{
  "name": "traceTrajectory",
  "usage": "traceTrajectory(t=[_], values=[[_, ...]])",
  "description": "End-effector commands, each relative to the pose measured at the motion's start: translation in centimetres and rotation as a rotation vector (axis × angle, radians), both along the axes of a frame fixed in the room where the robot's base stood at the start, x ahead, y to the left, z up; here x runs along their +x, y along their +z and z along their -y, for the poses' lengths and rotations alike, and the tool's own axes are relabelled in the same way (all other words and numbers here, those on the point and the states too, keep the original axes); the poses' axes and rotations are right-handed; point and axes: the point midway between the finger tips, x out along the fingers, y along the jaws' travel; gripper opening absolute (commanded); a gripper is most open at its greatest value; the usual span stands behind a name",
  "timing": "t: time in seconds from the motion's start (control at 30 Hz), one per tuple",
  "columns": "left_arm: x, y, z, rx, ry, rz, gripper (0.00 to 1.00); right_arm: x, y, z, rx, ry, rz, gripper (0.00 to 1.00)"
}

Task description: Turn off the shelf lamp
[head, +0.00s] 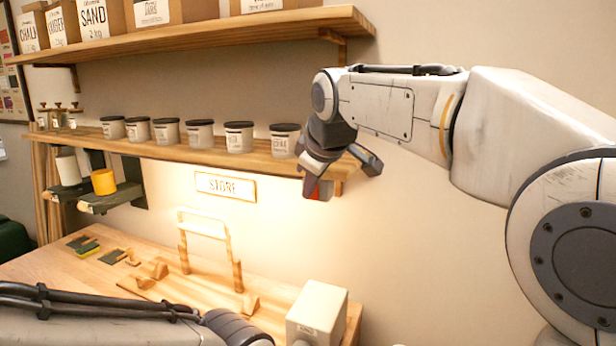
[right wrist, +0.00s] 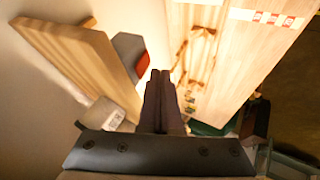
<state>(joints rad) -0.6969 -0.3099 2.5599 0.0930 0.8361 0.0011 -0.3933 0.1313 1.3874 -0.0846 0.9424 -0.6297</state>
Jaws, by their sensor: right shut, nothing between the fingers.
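The shelf lamp is lit: warm light spreads over the wall and bench under the lower shelf (head: 170,146). The lamp body is not clear in the head view. A small red part (head: 321,190) shows under the shelf's right end. In the right wrist view, a red face (right wrist: 142,68) sits on a grey block beside the shelf plank (right wrist: 80,60); it may be the lamp's switch. My right gripper (head: 313,184) is shut and empty close to the red part. Its fingertips (right wrist: 160,75) lie just beside it; I cannot tell whether they touch. My left gripper is out of view.
Several lidded jars (head: 200,134) line the lower shelf. A STORE sign (head: 225,187) hangs below it. The bench (head: 40,263) carries a wooden frame (head: 205,222) and a white box (head: 317,311). A yellow cup (head: 103,182) stands on a bracket at left. My left arm crosses the bottom.

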Motion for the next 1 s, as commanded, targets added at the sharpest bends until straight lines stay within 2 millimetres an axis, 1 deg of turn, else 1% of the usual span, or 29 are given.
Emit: traceTrajectory(t=[0.03, 0.17, 0.57, 0.67, 0.77, 0.83, 1.0], values=[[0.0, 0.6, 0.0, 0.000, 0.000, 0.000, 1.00, 0.5, 0.4, 0.2, 0.001, -0.001, 0.000, 0.00], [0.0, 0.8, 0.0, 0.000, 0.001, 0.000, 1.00, 1.2, 0.2, 0.5, -0.001, 0.000, -0.001, 0.00], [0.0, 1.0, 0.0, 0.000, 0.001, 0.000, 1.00, 1.3, 0.3, 0.6, 0.000, 0.001, -0.003, 0.00], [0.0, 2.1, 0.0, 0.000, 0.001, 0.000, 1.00, 1.5, 0.7, 0.6, 0.008, 0.001, -0.022, 0.00], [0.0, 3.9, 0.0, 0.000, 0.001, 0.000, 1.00, 2.0, 1.2, 0.9, 0.021, -0.002, -0.060, 0.00], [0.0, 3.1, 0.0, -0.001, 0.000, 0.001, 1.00, 1.9, 0.4, 0.8, 0.024, 0.002, -0.062, 0.00], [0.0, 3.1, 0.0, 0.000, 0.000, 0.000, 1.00, 1.9, 0.4, 0.8, 0.023, 0.002, -0.061, 0.00]])
